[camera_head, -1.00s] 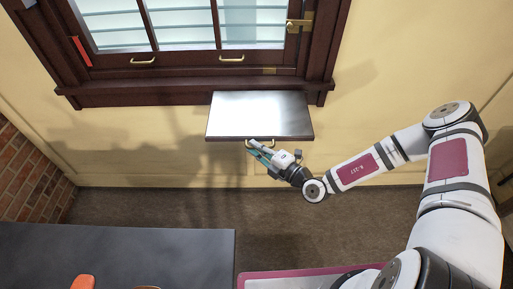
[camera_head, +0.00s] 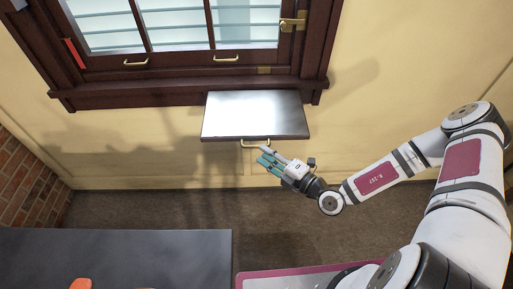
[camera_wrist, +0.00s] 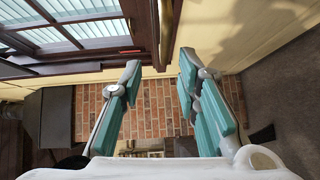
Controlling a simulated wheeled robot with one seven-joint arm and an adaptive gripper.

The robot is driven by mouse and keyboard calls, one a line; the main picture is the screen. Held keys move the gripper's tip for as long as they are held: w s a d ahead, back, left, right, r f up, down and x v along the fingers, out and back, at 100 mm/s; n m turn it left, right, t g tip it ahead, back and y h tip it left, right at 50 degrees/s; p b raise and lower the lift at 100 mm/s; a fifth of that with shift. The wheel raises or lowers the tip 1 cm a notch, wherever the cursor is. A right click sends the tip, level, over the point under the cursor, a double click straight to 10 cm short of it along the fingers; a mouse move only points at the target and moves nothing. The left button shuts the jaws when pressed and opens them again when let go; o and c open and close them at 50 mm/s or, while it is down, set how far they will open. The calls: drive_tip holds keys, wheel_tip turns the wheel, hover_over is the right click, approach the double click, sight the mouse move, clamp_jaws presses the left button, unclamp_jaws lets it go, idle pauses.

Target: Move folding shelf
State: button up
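The folding shelf (camera_head: 255,114) is a flat panel with a shiny grey top and dark edges. It sticks out level from the wall below the window. A brass handle (camera_head: 255,143) is on its front edge. My gripper (camera_head: 264,157) is just below and right of the handle, apart from it. In the wrist view, my gripper's teal-padded fingers (camera_wrist: 158,75) are spread with nothing between them. The shelf's dark side (camera_wrist: 143,22) seems to show at the top of that view, partly cut off.
A window (camera_head: 180,25) with a dark wooden frame and sill is above the shelf. A dark table (camera_head: 110,255) with an orange object (camera_head: 82,284) is at lower left. A brick wall (camera_head: 30,185) is at far left. Floor is clear below the shelf.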

drive_tip(key=shift+v, duration=2.7)
drive_tip(key=shift+r, duration=0.15)
drive_tip(key=s+a+r+n+g, duration=0.1)
drive_tip(key=s+r+n+g, duration=0.55)
drive_tip(key=n, duration=0.75)
drive_tip(key=s+a+r+n+g, duration=0.1)
drive_tip(key=s+r+n+g, duration=0.2)
drive_tip(key=r+n+g, duration=0.7)
drive_tip(key=s+d+r+n+t+h, duration=0.3)
drive_tip(key=r+n+h, duration=0.1)
drive_tip(key=r+n, duration=0.3)
drive_tip(key=s+d+r+n+t+h, duration=0.3)
drive_tip(key=d+r+n+h, duration=0.1)
drive_tip(key=r+n, duration=0.3)
drive_tip(key=s+d+r+n+t+h, duration=0.3)
drive_tip(key=r+n, duration=0.4)
drive_tip(key=n, duration=0.1)
drive_tip(key=shift+d+h, duration=0.2)
drive_tip(key=shift+h, duration=0.2)
drive_tip(key=shift+f, duration=0.1)
